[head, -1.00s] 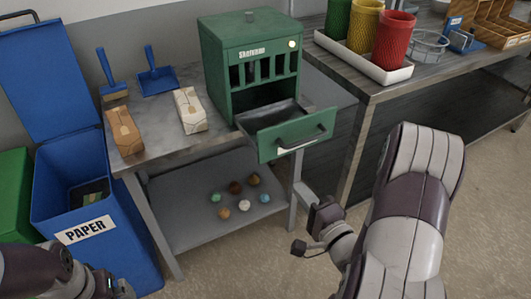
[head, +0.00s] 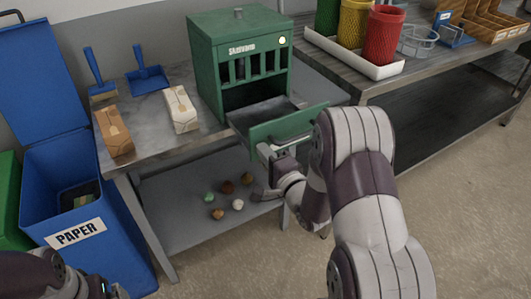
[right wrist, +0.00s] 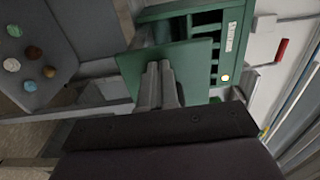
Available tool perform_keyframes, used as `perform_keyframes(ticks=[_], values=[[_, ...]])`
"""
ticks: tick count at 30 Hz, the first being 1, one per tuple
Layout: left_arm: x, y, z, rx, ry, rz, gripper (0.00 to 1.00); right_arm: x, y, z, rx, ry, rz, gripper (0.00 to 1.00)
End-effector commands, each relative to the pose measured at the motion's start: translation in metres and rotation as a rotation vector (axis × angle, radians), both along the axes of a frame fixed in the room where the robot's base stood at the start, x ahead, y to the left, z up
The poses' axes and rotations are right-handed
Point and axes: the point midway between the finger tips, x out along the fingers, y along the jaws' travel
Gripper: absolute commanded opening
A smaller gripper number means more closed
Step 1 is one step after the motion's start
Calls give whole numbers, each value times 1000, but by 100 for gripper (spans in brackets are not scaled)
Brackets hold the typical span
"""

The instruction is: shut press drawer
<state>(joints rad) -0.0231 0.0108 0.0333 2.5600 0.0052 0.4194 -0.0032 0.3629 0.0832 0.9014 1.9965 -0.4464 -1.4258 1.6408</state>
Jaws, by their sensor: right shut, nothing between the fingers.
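The green press (head: 243,62) stands on the metal table, and its drawer (head: 290,127) is pulled out, with the dark inside showing. A bar handle (head: 294,141) crosses the drawer front, partly behind my right arm. My right gripper (head: 264,152) is shut and empty at the lower left part of the drawer front. In the right wrist view, the shut fingers (right wrist: 160,68) point at the green drawer front (right wrist: 190,65) and overlap it; I cannot tell whether they touch. My left gripper (head: 104,287) is only partly in view at the bottom left edge.
Several small balls (head: 228,187) lie on the lower shelf. A blue paper bin (head: 95,255) stands at left. A tray (head: 350,60) with cups is on the right table.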

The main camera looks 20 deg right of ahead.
Motion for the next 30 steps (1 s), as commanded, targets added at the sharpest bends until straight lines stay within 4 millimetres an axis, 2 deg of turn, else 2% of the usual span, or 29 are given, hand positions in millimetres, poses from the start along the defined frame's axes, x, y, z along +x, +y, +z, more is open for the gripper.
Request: perform_keyframes(ticks=[7,11,14,24,30], values=[[0,0,0,0,0,0,100,2,0,0,-1,0,0,0],[0,0,-1,0,0,0,100,14,1,0,-2,-1,1,0],[0,0,-3,0,0,0,100,33,3,0,-3,-3,2,0],[0,0,-14,0,0,0,100,123,10,-2,-1,-3,1,0],[0,0,-20,0,0,0,100,163,13,-1,-1,-2,1,0]])
